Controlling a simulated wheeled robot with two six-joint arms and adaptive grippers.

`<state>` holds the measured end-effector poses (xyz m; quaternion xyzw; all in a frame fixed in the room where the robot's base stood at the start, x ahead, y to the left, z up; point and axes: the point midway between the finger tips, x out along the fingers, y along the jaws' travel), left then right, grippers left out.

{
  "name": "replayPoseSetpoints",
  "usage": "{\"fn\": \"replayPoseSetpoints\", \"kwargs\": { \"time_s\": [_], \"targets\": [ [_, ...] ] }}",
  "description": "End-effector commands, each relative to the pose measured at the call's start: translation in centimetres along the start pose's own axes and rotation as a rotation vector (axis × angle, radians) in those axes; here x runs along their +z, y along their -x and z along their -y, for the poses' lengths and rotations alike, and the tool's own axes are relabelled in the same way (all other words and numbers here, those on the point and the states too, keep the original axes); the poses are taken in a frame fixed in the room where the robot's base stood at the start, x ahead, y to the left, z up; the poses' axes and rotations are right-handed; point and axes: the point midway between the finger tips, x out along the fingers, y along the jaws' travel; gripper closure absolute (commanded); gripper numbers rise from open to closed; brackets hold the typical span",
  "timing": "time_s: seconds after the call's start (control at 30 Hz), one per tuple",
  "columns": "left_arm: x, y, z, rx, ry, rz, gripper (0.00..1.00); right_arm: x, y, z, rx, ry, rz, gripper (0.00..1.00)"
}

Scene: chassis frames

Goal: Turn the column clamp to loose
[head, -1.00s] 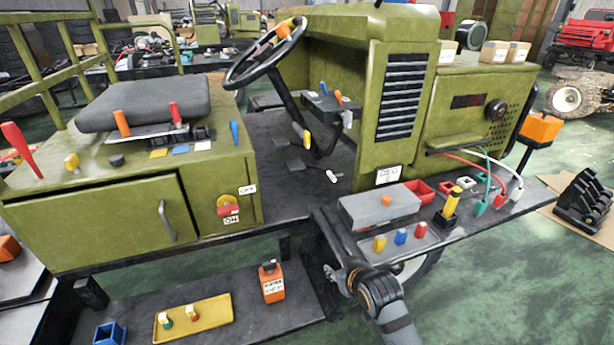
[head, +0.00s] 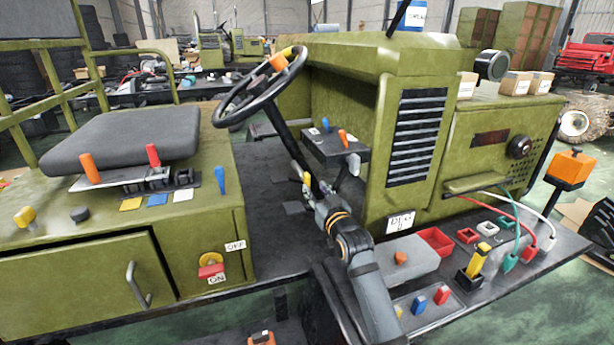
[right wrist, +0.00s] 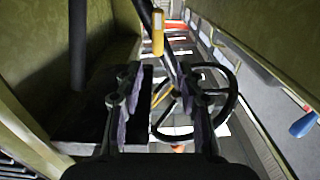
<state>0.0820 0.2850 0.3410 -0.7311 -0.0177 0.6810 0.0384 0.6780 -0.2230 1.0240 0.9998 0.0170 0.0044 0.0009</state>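The column clamp's lever has a yellow handle (head: 307,181) and sits low on the steering column (head: 288,118). In the right wrist view the yellow handle (right wrist: 158,34) hangs upright, ahead of and above the gap between my fingers. My right gripper (head: 322,190) is beside the handle in the head view and partly covers the area around it. In the right wrist view the gripper (right wrist: 160,90) is open, its two dark fingers spread and nothing between them. I cannot tell whether a finger touches the lever. My left gripper is not in view.
The steering wheel (head: 262,86) is above. A dark console with small levers (head: 335,146) stands close to the right of the column. The green cowl (head: 415,130) rises behind my arm.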

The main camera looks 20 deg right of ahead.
Motion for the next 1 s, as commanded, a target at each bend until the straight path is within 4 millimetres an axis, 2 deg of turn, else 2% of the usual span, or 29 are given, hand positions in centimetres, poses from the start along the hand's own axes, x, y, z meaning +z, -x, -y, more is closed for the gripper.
{"fn": "replayPoseSetpoints", "kwargs": {
  "time_s": [0.07,0.13,0.3,0.4,0.73,0.77,1.0],
  "targets": [
    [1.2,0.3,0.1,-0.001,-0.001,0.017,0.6,-0.2,-1.9,0.0,0.0,-0.001,0.0,0.62],
    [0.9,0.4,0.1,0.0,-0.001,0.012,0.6,-0.1,-3.5,0.0,0.0,-0.002,0.001,0.62],
    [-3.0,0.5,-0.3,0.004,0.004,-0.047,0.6,-0.1,-6.5,0.0,0.0,0.0,0.001,0.62],
    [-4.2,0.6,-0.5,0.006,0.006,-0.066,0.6,0.0,-7.5,0.0,0.0,0.0,0.001,0.62],
    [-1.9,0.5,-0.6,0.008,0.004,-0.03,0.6,0.1,-8.0,0.0,0.0,0.0,0.001,0.62],
    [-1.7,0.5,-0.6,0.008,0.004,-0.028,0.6,0.1,-8.0,0.0,0.0,0.0,0.001,0.64],
    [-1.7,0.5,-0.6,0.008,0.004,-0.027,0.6,0.1,-8.0,0.0,0.0,0.0,0.002,0.96]
  ]
}}
